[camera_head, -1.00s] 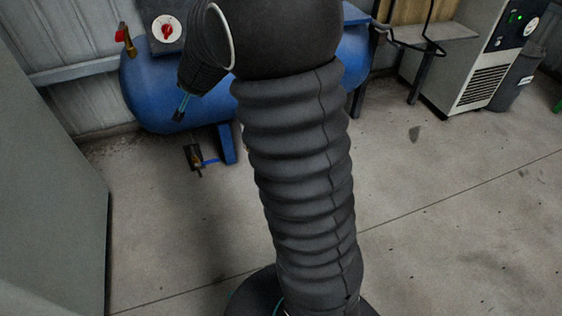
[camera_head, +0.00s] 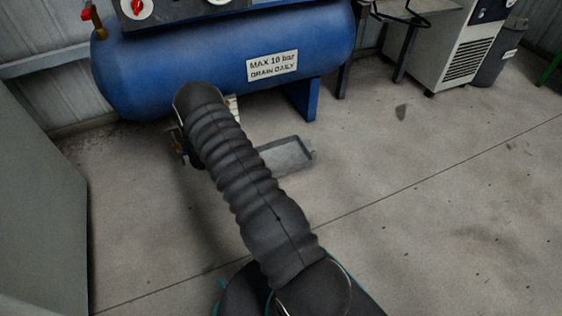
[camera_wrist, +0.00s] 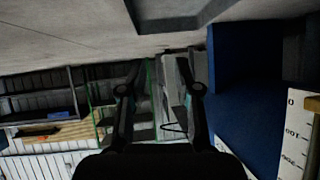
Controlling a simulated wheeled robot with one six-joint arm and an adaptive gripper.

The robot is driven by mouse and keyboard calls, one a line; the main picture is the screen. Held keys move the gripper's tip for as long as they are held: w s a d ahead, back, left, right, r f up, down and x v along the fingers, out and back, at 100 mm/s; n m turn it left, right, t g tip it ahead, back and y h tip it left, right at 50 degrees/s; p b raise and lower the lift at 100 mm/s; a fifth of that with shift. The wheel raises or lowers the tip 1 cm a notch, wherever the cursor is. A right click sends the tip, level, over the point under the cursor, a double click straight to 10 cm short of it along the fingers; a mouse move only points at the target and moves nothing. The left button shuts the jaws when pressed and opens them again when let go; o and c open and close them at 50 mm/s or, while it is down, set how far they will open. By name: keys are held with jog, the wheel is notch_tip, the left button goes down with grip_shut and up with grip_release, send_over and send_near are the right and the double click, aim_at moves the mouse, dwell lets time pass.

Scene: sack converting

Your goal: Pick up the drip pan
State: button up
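The drip pan (camera_head: 287,155) is a shallow grey rectangular tray on the concrete floor, under the right part of the blue tank. My sleeved arm hides its left end in the head view. In the wrist view, which is upside down, a dark tray-like shape at the top edge looks like part of the pan (camera_wrist: 170,24). My gripper (camera_wrist: 162,72) shows in the wrist view with its two fingers apart and nothing held between them. The pan shape lies beyond and above the fingertips in that picture, apart from them.
The blue tank (camera_head: 200,68) hangs low over the floor, with a blue leg (camera_head: 303,100) just behind the pan. A grey cabinet (camera_head: 42,210) stands at left.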

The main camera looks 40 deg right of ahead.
jog(key=shift+m+g, duration=0.3)
jog(key=shift+g, duration=0.6)
jog(key=s+d+f, duration=0.1)
jog(key=d+f, duration=0.1)
jog(key=s+d+f, duration=0.2)
jog(key=s+d+f+b, duration=0.1)
jog(key=s+d+f, duration=0.1)
jog(key=d+f, duration=0.1)
jog(key=shift+d+f, duration=0.1)
jog(key=shift+b+x, duration=0.5)
jog(key=shift+x, duration=2.35)
grip_shut()
